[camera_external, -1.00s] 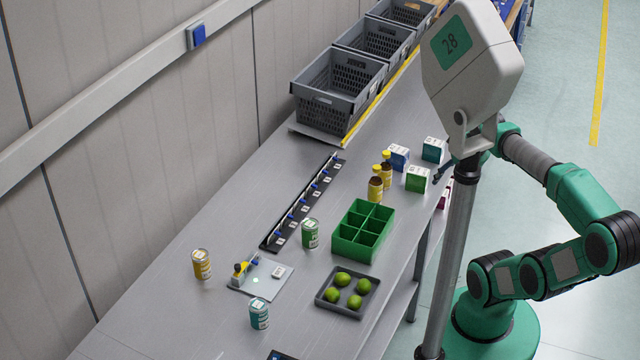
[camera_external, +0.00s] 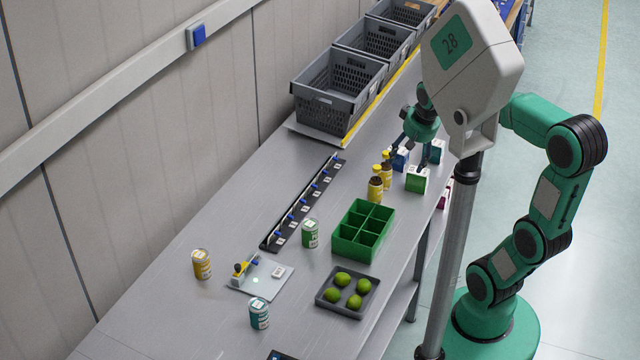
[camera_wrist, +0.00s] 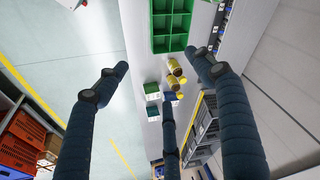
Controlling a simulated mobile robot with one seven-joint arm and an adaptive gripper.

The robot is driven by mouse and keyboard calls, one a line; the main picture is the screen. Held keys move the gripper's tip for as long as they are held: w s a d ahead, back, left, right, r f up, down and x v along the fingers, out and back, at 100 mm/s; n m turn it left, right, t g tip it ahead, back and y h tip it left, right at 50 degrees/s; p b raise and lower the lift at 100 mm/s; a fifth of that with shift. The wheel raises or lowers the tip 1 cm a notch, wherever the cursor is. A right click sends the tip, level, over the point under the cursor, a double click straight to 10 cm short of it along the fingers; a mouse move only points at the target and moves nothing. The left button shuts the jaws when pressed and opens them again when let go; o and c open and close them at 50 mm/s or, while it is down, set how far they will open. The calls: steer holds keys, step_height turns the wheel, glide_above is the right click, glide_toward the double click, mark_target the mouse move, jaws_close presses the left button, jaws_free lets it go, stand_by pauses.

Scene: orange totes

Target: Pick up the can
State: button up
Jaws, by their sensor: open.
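Three cans stand upright on the grey bench in the external view: a yellow can (camera_external: 202,264) at the left, a green can (camera_external: 310,234) beside the black hook rail, and a teal can (camera_external: 259,314) nearest the front. None of them shows clearly in the wrist view. My gripper (camera_external: 416,150) hangs at the far right part of the bench, over the small boxes and well away from the cans. In the wrist view my gripper (camera_wrist: 155,82) has its dark fingers spread wide with nothing between them held.
Two brown bottles with yellow caps (camera_external: 381,180) and several small boxes (camera_external: 416,180) stand below my gripper. A green divided crate (camera_external: 340,246), a tray of limes (camera_external: 324,302), a scale-like plate (camera_external: 248,284) and grey bins (camera_external: 325,105) share the bench. The left bench area is mostly clear.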

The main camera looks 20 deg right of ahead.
steer(key=w+a+f+g, duration=0.1)
steer(key=w+a+f, duration=0.4)
steer(key=w+a, duration=0.25)
steer(key=m+g, duration=0.1)
steer(key=g, duration=0.2)
glide_above(309, 223)
steer(key=shift+h, duration=0.3)
steer(key=f, duration=2.1)
steer(key=shift+w+d, duration=0.1)
steer(key=shift+d, duration=0.1)
steer(key=shift+a+f, duration=0.25)
steer(key=shift+f, duration=0.05)
steer(key=shift+f+b, duration=0.55)
steer(key=shift+f, duration=3.75)
